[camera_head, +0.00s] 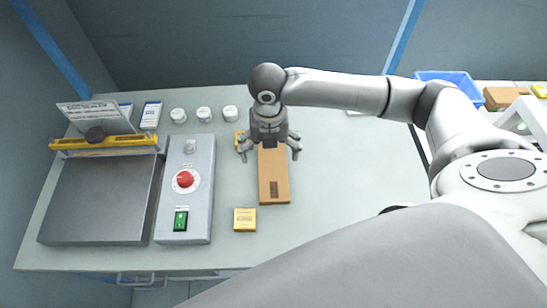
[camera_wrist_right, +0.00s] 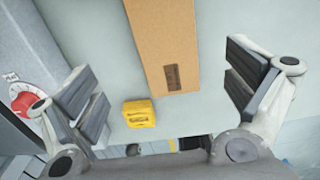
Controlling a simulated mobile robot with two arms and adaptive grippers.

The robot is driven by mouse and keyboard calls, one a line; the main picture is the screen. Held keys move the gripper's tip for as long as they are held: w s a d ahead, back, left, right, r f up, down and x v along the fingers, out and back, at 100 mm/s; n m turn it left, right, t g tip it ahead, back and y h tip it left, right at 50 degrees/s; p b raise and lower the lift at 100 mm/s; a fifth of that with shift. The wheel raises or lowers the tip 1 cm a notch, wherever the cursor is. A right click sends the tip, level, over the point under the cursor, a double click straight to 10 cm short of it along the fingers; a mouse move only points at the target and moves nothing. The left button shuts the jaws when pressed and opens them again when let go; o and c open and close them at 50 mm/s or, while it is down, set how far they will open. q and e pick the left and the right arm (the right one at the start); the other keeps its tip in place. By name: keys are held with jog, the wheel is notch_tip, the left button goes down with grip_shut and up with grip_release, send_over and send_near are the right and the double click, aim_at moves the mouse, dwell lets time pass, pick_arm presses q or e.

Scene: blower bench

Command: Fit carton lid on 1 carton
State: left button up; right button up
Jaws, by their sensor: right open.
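A long brown cardboard carton (camera_head: 274,185) with a dark printed label lies on the bench. I cannot tell whether it is a closed carton or a lid. My right gripper (camera_head: 269,154) is open and empty over its far end. In the right wrist view the brown carton (camera_wrist_right: 163,45) lies between the two spread fingers, apart from both. A small yellow box (camera_head: 244,219) lies in front of the carton; it also shows in the right wrist view (camera_wrist_right: 139,113). No separate lid can be made out. My left gripper is not in view.
A grey control box (camera_head: 186,220) with a red button (camera_head: 185,180) stands left of the carton, beside a dark metal plate (camera_head: 98,205). Several white round containers (camera_head: 204,114) stand behind. A blue bin (camera_head: 447,78) and a brown box (camera_head: 505,97) are at the right.

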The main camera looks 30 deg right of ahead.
aim_at(273, 170)
notch_tip(273, 170, down, 3)
jog(key=shift+f, duration=0.1)
jog(key=f, duration=0.1)
jog(key=f+p, duration=0.1)
jog(key=f, duration=0.2)
jog(key=shift+s+d+p, duration=0.3)
jog(key=shift+s+p, duration=0.05)
jog(key=shift+f, duration=0.65)
jog(key=c, duration=1.1)
jog(key=shift+c, duration=0.2)
jog(key=shift+w+r, duration=0.1)
jog(key=shift+r, duration=0.05)
